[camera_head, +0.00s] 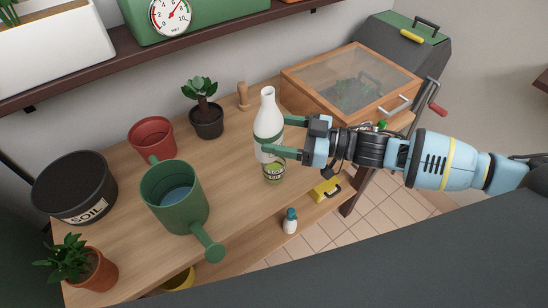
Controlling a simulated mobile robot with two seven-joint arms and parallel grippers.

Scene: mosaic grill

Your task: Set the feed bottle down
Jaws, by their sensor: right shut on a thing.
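The feed bottle (267,121) is white with a narrow neck, a green band and a greenish label low down. It is upright at the right part of the wooden bench (225,150), close to its front edge. My right gripper (276,137) comes in from the right and is shut on the bottle's body. Its fingers hide part of the bottle's middle. I cannot tell whether the bottle's base touches the bench top. My left gripper is not in view.
A green watering can (171,199), a red pot (150,138), a potted plant (206,118) and a black soil bin (74,187) stand to the left. A wooden glass-topped box (352,78) stands behind right. A small bottle (290,222) is on the lower shelf.

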